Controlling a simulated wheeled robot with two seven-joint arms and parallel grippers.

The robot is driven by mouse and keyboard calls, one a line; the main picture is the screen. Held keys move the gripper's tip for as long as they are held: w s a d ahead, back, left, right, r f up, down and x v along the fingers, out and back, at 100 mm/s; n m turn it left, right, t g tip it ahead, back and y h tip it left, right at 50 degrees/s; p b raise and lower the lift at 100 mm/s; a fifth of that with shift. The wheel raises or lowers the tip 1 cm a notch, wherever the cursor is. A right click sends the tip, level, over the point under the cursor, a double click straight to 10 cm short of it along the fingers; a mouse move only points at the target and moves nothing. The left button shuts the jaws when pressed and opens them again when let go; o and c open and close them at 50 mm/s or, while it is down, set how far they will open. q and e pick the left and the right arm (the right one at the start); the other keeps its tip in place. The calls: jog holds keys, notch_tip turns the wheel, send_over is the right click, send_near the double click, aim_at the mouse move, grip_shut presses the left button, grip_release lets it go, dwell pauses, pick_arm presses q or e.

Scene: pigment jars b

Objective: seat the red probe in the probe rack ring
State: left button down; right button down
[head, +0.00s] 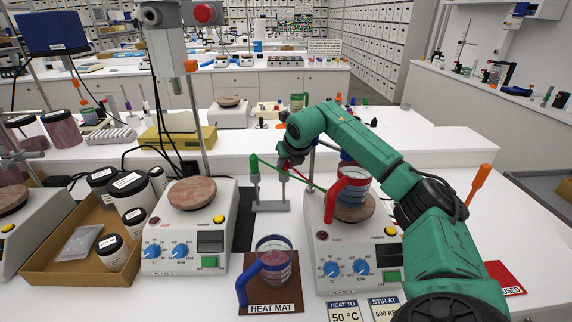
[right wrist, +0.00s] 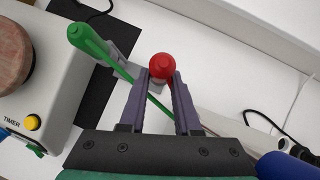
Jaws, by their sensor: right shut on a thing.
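The red probe (right wrist: 162,66) shows its round red top between the fingertips of my right gripper (right wrist: 161,80) in the right wrist view. The gripper is shut on it. In the head view my right gripper (head: 290,158) is above the right end of the grey probe rack (head: 271,207) and hides most of the probe. The green probe (head: 254,165) stands upright at the rack's left end and also shows in the right wrist view (right wrist: 85,40). Whether the red probe's lower end is inside the ring is hidden. My left gripper is not in view.
A hot plate (head: 215,225) is left of the rack and another (head: 320,245) is right of it. A red-handled jug (head: 352,190) stands on the right one, close to my arm. A blue-handled jug (head: 275,262) stands on the heat mat (head: 272,308) in front. A green cable (right wrist: 150,100) runs beneath the fingers.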

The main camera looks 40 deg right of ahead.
jog(key=shift+f, duration=0.2)
jog(key=c, duration=0.5)
grip_release()
jog(key=shift+c, duration=0.2)
jog(key=shift+s+r, duration=0.1)
jog(key=shift+s+r+b, duration=0.15)
jog(key=shift+r+b, duration=0.1)
jog(key=shift+b, duration=0.05)
jog(key=b+v, duration=0.2)
jog(key=v, duration=1.1)
jog(key=shift+s+a+r, duration=0.15)
jog(key=shift+s+r, duration=0.1)
jog(key=shift+r, duration=0.05)
